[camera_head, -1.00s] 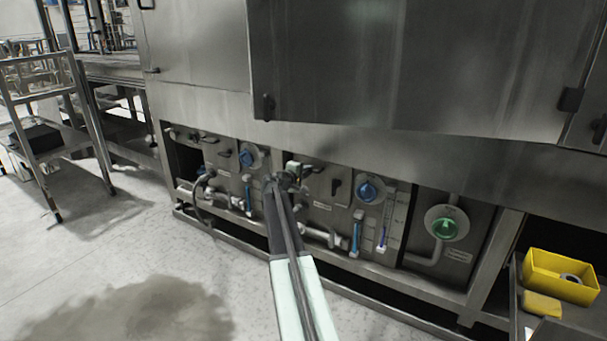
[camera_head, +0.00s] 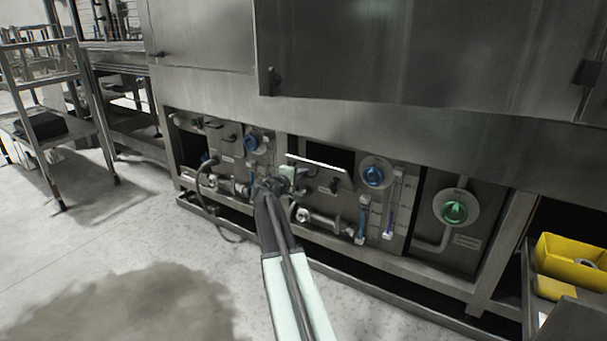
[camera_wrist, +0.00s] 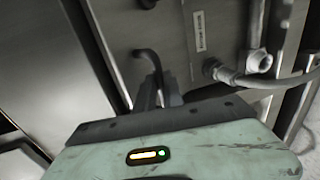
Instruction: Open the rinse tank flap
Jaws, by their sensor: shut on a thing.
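The rinse tank flap (camera_head: 316,172) is a grey steel panel low on the washer front. In the head view its bright top edge is tipped outward, with a dark gap above it. My gripper (camera_head: 272,184) is in front of the flap's left part. In the wrist view, a black bent handle (camera_wrist: 148,58) on a steel panel runs down to my gripper fingers (camera_wrist: 156,94). My gripper is shut on this handle. The fingertips partly hide its lower end.
Pipes and a dark hose (camera_head: 203,190) run low at the left. A yellow bin (camera_head: 572,262) is at far right, a steel cart (camera_head: 50,130) at far left. The floor in front is clear.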

